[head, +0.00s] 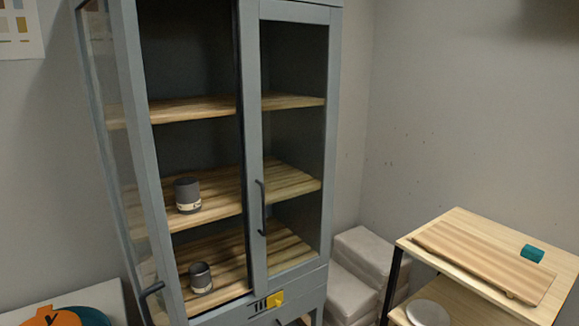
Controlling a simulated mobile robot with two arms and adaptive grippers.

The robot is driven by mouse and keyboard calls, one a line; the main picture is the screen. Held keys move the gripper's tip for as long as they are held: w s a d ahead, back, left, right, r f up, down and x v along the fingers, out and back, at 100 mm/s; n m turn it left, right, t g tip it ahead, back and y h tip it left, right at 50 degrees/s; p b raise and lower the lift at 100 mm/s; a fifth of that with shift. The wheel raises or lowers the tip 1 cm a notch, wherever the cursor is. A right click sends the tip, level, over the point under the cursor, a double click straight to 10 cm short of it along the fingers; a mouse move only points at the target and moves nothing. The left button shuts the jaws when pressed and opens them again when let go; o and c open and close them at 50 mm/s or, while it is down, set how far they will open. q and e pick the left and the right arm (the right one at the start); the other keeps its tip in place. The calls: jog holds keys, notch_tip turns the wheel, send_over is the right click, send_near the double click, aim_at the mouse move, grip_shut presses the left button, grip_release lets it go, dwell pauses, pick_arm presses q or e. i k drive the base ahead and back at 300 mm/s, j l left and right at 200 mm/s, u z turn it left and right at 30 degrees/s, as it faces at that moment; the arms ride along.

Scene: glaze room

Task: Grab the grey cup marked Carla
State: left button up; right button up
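Two dark grey cups stand upright in the tall blue-grey cabinet (154,135). One cup (187,190) is on the middle shelf (226,200), the other cup (200,275) on the lower shelf (232,262). Each has a pale label near its base. The writing is too small to read, so I cannot tell which is marked Carla. The cabinet's left glass door (112,150) stands swung open to the left, so both cups are exposed. The right glass door (292,140) looks shut. Neither of my grippers is in view.
A wooden cart (416,240) at right holds a striped board (480,262) and a teal block (532,253). Pale stacked blocks (350,295) lie between cart and cabinet. An orange pumpkin-shaped item (50,317) is at bottom left. The upper shelf (190,110) looks empty.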

aim_at(201, 279)
jog(key=u, duration=0.8)
jog(key=i+l+u, duration=0.2)
jog(key=l+u, duration=0.2)
jog(key=l, duration=0.2)
jog(key=l+u, duration=0.45)
jog(key=l, duration=0.15)
jog(key=l+u, duration=0.4)
jog(key=l, duration=0.25)
jog(key=k+l, duration=0.1)
jog(key=l, duration=1.55)
jog(key=i+u, duration=0.05)
